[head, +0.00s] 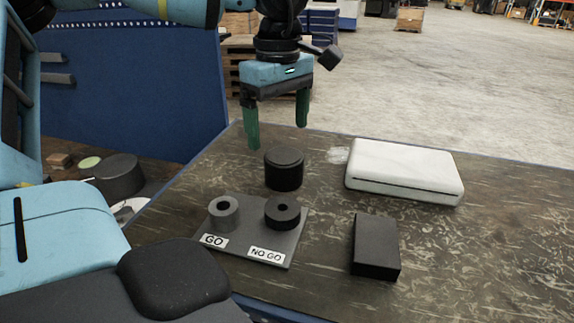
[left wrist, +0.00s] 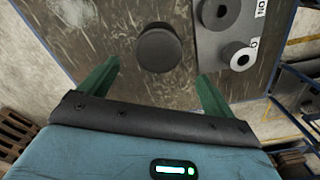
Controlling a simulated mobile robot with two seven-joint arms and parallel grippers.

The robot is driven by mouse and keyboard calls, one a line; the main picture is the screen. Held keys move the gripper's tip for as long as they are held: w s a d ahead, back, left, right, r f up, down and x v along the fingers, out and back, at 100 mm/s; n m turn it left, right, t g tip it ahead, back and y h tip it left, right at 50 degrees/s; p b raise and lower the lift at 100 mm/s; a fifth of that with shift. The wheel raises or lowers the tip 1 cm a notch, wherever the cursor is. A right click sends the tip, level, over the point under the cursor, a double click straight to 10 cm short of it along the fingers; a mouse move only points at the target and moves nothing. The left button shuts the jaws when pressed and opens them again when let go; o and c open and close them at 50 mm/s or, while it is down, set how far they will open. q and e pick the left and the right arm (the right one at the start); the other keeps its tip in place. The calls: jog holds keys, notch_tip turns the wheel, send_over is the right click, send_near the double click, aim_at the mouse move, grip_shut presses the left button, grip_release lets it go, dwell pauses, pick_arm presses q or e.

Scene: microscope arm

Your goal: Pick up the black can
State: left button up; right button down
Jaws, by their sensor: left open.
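The black can (head: 284,168) stands upright on the worktable behind the gauge plate. My left gripper (head: 277,128) is open and empty, with its green fingers pointing down above and slightly behind the can. In the left wrist view the can (left wrist: 159,47) lies ahead of the two spread fingertips of my left gripper (left wrist: 158,75), roughly centred between them and not touching either. My right gripper is not in view.
A grey plate (head: 290,243) labelled GO and NO GO holds two ring gauges just in front of the can. A black box (head: 375,246) and a white case (head: 403,170) stand to the right. The table's right part is clear.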

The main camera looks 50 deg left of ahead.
aim_at(284, 156)
pick_arm(q)
notch_tip(284, 156, down, 2)
jog(key=shift+w+f, duration=0.15)
jog(key=f, duration=0.2)
jog(key=f+p, duration=0.1)
jog(key=f, duration=0.1)
jog(key=shift+d, duration=0.3)
jog(key=shift+f, duration=0.55)
jog(key=c, duration=1.2)
notch_tip(284, 156, up, 10)
jog(key=shift+w+f+b, duration=0.1)
jog(key=shift+b, duration=0.3)
jog(key=shift+c, duration=0.2)
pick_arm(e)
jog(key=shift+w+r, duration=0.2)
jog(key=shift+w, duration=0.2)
